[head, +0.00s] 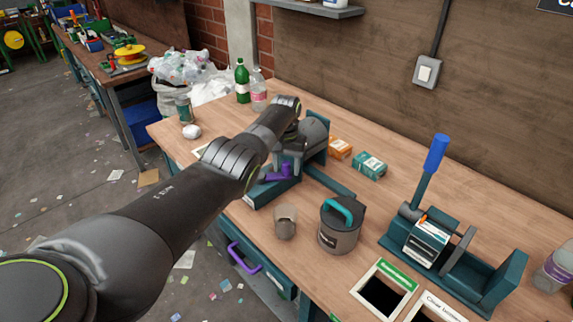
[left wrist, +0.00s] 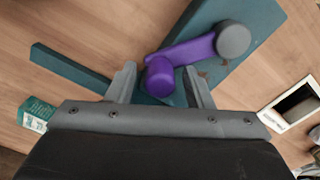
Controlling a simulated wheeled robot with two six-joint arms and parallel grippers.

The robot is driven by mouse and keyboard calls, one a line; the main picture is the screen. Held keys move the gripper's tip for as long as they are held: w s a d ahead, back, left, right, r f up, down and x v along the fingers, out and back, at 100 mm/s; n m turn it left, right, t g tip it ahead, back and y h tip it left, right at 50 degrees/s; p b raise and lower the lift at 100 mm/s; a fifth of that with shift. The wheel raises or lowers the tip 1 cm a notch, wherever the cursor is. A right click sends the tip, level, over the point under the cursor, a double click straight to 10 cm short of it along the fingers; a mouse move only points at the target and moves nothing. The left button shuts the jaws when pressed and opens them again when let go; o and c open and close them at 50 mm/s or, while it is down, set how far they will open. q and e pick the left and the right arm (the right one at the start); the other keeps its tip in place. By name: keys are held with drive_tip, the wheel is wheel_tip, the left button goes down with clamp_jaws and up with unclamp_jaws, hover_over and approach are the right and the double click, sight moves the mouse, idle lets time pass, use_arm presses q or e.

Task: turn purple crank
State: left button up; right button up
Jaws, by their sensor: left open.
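The purple crank (head: 279,173) is on a teal machine on the workbench, partly hidden by my left arm in the head view. In the left wrist view the purple crank (left wrist: 190,52) runs from a round grey hub (left wrist: 234,40) down-left to a purple knob (left wrist: 160,77). My left gripper (left wrist: 160,85) is open, with one finger on each side of the knob. I see a gap at the left finger; contact at the right finger cannot be told. In the head view my left gripper (head: 292,160) is above the crank. My right gripper is not in view.
A grey cup (head: 285,221) and a lidded can with teal handle (head: 340,228) stand in front of the machine. A blue-handled lever press (head: 430,245) is at right. Bottles (head: 242,82) stand at the back left.

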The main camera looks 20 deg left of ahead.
use_arm(q)
drive_tip(key=shift+r, duration=0.1)
drive_tip(key=shift+r, duration=0.25)
wheel_tip(320, 180, up, 17)
drive_tip(key=shift+f+b, duration=0.15)
drive_tip(key=shift+b, duration=0.3)
